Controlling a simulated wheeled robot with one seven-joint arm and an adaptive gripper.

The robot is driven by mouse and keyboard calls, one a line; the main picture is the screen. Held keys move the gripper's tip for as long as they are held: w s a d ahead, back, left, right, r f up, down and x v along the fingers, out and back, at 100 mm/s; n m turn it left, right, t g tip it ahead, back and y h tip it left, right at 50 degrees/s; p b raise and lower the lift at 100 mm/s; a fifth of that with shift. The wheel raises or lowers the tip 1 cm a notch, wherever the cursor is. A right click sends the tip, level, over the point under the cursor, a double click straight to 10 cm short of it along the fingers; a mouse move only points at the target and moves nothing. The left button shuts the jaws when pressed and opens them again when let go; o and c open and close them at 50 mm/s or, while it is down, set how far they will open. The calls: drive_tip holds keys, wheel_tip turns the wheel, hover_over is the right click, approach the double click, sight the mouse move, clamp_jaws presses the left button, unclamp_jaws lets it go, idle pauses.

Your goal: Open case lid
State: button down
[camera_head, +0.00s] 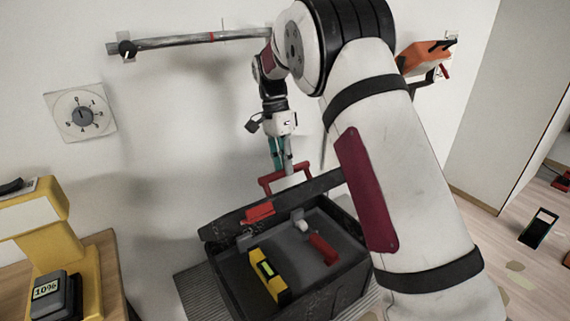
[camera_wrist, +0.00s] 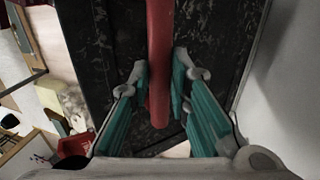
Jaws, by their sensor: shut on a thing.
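The black case (camera_head: 335,289) stands below my arm with its inside in view. Its dark lid (camera_head: 318,188) is raised along the back side, seen nearly edge-on in the head view; its speckled black face (camera_wrist: 105,50) fills much of the wrist view. A red handle (camera_head: 266,183) sticks up from the lid, and shows as a red bar in the wrist view (camera_wrist: 159,45). My gripper (camera_head: 288,168) is shut on this handle, its teal-padded fingers on either side of the bar (camera_wrist: 160,75). A red latch (camera_head: 260,211) sits on the lid's edge. My arm hides the case's right side.
Inside the case lie a yellow level (camera_head: 268,275) and a red-handled tool (camera_head: 322,249). A yellow machine (camera_head: 50,230) and a grey box reading 10% (camera_head: 52,293) stand on a wooden table at left. A dial (camera_head: 80,114) and a long bar (camera_head: 180,40) are on the wall behind.

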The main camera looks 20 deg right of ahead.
drive_tip(key=shift+w+a+f, duration=0.1)
drive_tip(key=c, duration=1.5)
unclamp_jaws()
drive_tip(key=v, duration=1.2)
